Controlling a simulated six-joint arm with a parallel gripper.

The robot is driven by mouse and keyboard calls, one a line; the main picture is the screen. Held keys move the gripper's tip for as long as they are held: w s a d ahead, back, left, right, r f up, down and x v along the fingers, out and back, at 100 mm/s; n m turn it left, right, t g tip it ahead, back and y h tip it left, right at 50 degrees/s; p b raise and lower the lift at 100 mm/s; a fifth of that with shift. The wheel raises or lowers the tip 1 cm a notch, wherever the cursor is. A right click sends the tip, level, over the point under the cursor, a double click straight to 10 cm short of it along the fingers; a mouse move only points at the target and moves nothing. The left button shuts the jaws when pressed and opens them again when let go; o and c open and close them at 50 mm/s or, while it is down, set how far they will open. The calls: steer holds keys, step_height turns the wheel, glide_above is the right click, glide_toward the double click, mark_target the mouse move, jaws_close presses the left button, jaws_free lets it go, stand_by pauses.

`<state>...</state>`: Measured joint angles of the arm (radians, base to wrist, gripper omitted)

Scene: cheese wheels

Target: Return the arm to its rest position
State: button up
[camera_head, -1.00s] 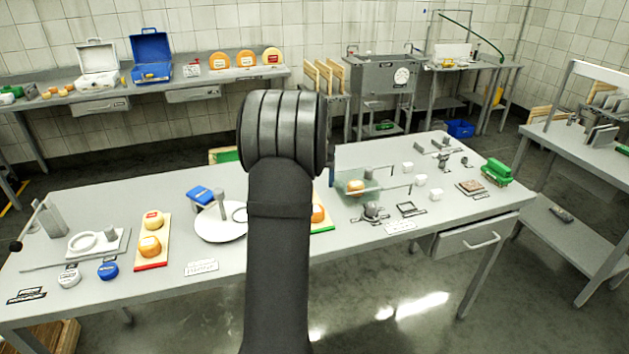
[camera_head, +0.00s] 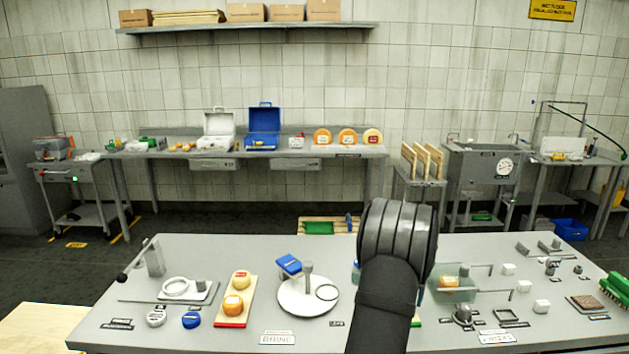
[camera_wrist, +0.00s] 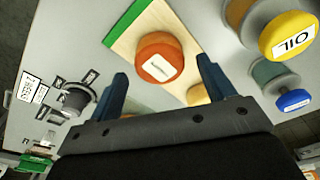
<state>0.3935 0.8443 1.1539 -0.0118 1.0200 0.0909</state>
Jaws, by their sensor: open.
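My arm (camera_head: 392,270) rises in front of the table in the head view, and its links hide my gripper there. In the wrist view my gripper (camera_wrist: 163,75) is open, its two blue-grey fingers apart with nothing held between them. Beyond the fingertips, an orange cheese wheel (camera_wrist: 160,58) with a white label lies on a wooden board (camera_wrist: 119,33) with a green edge. A second cheese piece (camera_wrist: 197,95) shows partly behind the right finger. I cannot tell the exact gap between fingers and cheese.
The grey table (camera_head: 230,253) carries a red-edged board (camera_head: 220,317) with two cheeses, a round white plate (camera_head: 293,306), a clear tank (camera_head: 471,288) and small tools. The wrist view shows a yellow-lidded oil jar (camera_wrist: 286,38) and a blue-lidded jar (camera_wrist: 294,100). A back bench (camera_head: 180,152) holds cases and cheeses.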

steer(key=shift+r, duration=0.9)
step_height(320, 180, down, 4)
steer(key=shift+r, duration=0.1)
step_height(320, 180, up, 13)
steer(key=s, duration=0.1)
steer(key=f, duration=0.8)
steer(key=w+f, duration=0.1)
steer(key=f, duration=0.3)
steer(key=shift+f, duration=0.35)
step_height(320, 180, up, 4)
steer(key=shift+r, duration=0.25)
steer(key=s+d+r, duration=0.7)
steer(key=s, duration=0.3)
steer(key=w+a+f+m, duration=0.1)
steer(key=w+a+m, duration=0.1)
steer(key=w+a, duration=0.3)
steer(key=w+a+f+m, duration=0.1)
steer(key=w+a+m, duration=0.2)
steer(key=a, duration=0.9)
steer(key=w+a+f+m, duration=0.2)
steer(key=w+a+m, duration=0.1)
steer(key=w+a, duration=0.3)
steer(key=shift+w+a+g+h, duration=0.3)
steer(key=shift+w+a, duration=0.05)
steer(key=shift+a, duration=0.8)
